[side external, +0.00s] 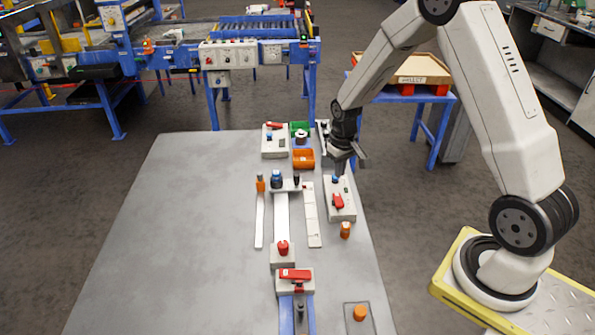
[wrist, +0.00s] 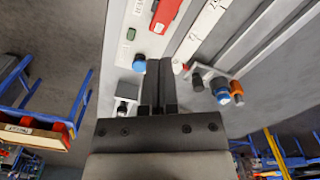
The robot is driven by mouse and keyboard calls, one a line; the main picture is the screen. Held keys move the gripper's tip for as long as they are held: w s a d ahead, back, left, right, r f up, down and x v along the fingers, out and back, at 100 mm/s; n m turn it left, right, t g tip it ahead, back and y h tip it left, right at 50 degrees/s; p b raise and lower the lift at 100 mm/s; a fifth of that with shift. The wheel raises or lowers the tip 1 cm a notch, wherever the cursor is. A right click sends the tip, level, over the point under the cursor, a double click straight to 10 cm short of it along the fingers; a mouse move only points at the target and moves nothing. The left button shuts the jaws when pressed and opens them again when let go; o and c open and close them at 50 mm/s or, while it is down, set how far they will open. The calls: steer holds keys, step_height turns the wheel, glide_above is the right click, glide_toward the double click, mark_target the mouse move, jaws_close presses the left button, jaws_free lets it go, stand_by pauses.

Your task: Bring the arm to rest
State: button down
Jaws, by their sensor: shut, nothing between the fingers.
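My gripper (side external: 341,170) hangs above the right side of the grey table (side external: 190,220), pointing down. In the wrist view its two dark fingers (wrist: 159,75) lie side by side, shut with nothing between them. Just below it in the side view is a pale control box (side external: 342,212) with a blue knob (side external: 335,180) and a red switch handle (side external: 338,202). The blue knob also shows in the wrist view (wrist: 139,63), beside the fingertips. I cannot tell whether the fingers touch the box.
Left of the box stand a pale fixture (side external: 283,254) with a red knob, a ruler-like strip (side external: 313,225) and an orange-topped post (side external: 261,184). An orange bin (side external: 303,158) and a green bin (side external: 299,128) sit farther back. The table's left half is clear.

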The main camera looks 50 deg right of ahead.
steer(key=shift+a+r, duration=0.1)
steer(key=s+a+r+n+t, duration=0.2)
steer(key=s+a+r, duration=0.6)
steer(key=s+a, duration=0.4)
steer(key=shift+s+a+r+n+t, duration=0.2)
steer(key=shift+a+r+n+t, duration=0.15)
steer(key=shift+a+n, duration=0.25)
